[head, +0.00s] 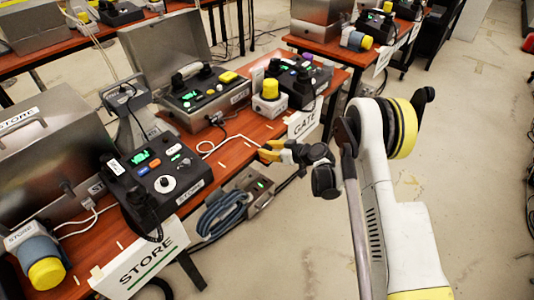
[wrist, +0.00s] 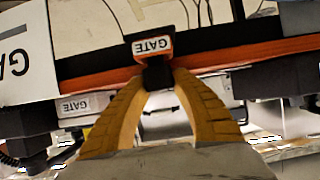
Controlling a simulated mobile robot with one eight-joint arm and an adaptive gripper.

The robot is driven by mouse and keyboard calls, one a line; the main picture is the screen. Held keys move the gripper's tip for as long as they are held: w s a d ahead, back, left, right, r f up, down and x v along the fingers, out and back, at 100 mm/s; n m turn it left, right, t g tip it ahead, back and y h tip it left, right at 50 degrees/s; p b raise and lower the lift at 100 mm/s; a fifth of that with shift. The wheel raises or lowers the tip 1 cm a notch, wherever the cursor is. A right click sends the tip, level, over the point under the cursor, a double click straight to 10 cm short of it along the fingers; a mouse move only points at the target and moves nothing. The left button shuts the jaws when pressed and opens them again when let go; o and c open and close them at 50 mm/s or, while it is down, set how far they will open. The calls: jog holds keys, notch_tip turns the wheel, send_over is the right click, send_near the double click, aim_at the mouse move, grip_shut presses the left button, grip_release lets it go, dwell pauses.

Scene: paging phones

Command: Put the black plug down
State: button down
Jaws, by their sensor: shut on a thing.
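My gripper (wrist: 160,76) is shut on a black plug (wrist: 157,78) with a white GATE label, seen between the fingertips in the wrist view. In the head view my gripper (head: 264,152) is at the front edge of the wooden table (head: 228,147), below the GATE console. The plug is too small to make out there. In the wrist view the plug overlaps the orange-brown table edge (wrist: 90,80); I cannot tell whether it touches the table.
The GATE console (head: 205,98) in an open metal case stands behind my gripper. A STORE phone (head: 158,178) stands to the left, a yellow-capped beacon (head: 269,98) to the right. A white cable (head: 226,141) lies on the table. A GATE sign (head: 304,124) hangs at the edge.

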jog(key=shift+f, duration=0.15)
jog(key=shift+f, duration=0.15)
jog(key=shift+f, duration=0.1)
jog(key=c, duration=1.1)
grip_release()
jog(key=shift+c, duration=0.2)
